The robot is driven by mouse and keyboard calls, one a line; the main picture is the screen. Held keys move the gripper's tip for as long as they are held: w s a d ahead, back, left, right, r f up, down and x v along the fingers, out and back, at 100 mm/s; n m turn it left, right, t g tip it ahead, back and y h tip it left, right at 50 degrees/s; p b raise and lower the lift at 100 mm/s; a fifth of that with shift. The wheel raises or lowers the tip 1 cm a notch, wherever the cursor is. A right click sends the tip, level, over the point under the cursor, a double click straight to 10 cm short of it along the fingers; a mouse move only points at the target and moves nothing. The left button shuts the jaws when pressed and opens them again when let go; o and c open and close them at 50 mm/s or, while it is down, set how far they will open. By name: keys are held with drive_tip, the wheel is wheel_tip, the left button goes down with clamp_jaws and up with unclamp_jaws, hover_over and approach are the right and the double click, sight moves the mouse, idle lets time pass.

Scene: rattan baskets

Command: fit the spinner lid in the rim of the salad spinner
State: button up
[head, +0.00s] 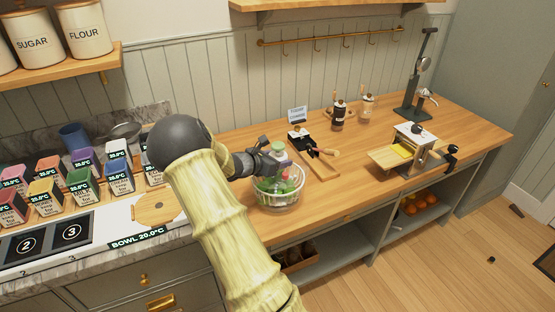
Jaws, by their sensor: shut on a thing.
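The salad spinner (279,202) is a clear, pale-rimmed bowl with green leaves inside. It stands on the wooden counter near the front edge, right of my arm. My gripper (274,158) is above the bowl's back part, shut on what looks like the spinner lid (281,152), of which a pale grey-green piece shows. The lid's edge is hard to make out against the bowl and leaves. I cannot tell whether the lid touches the rim or sits level.
Two mills (338,117) stand at the back by the wall. A slicer-like device (412,143) and a tall black stand (410,109) are further right.

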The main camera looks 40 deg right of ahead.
drive_tip(key=shift+f+b, duration=1.05)
drive_tip(key=shift+f, duration=0.2)
drive_tip(key=o, duration=1.2)
drive_tip(key=v, duration=1.7)
drive_tip(key=shift+a, duration=0.2)
drive_tip(key=shift+s+r, duration=0.1)
